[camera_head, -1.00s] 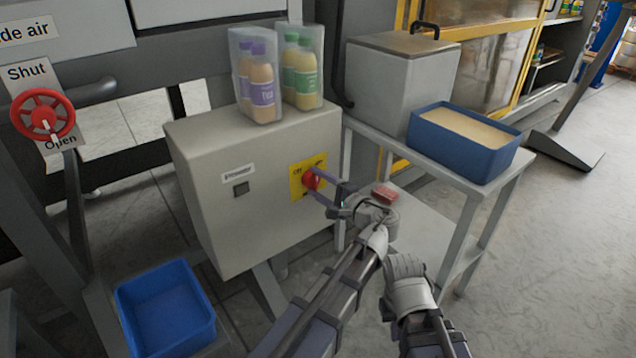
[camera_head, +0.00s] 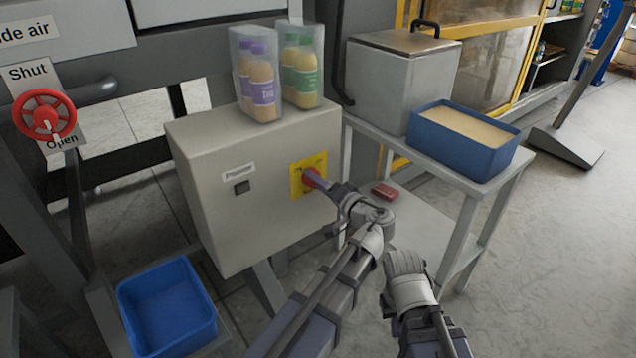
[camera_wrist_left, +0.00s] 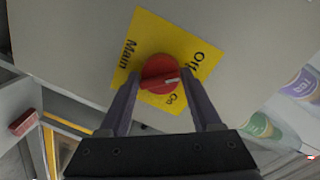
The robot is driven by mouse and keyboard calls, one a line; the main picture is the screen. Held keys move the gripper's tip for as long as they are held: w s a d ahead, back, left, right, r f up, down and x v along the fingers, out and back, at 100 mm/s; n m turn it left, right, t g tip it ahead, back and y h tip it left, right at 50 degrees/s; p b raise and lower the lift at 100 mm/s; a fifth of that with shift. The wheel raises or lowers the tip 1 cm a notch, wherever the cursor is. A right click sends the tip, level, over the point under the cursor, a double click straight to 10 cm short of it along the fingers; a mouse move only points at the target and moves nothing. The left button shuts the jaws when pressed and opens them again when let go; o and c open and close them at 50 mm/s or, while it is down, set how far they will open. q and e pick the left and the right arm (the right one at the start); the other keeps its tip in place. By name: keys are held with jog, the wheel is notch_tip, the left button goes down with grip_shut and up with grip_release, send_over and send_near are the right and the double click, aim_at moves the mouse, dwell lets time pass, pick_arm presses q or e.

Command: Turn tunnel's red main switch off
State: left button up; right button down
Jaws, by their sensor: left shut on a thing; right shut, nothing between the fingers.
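The red main switch (camera_head: 311,179) is a round knob on a yellow plate (camera_head: 298,190) on the front of a grey cabinet (camera_head: 232,215). My left gripper (camera_head: 322,184) is shut on this knob, partly hiding it. In the left wrist view the knob (camera_wrist_left: 160,72) sits between the two fingers, and the plate (camera_wrist_left: 150,38) reads Main, Off and On. A pale mark on the knob points right in that view, between Off and On; its exact setting is hard to tell. My right gripper (camera_head: 404,262) is shut and empty, apart from the cabinet.
Bottles in clear holders (camera_head: 258,85) stand on the cabinet. To the right, a table carries a grey box (camera_head: 395,85) and a blue tray (camera_head: 462,158); a red block (camera_head: 384,191) lies on its lower shelf. A blue bin (camera_head: 165,305) and red valve wheel (camera_head: 44,115) are left.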

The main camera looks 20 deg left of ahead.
pick_arm(q)
jog(key=shift+r+n, duration=0.1)
jog(key=shift+n, duration=0.2)
dwell(0.4)
jog(key=o, duration=1.3)
jog(key=shift+o, duration=0.2)
jog(key=shift+s, duration=0.15)
pick_arm(e)
jog(key=shift+d, duration=0.1)
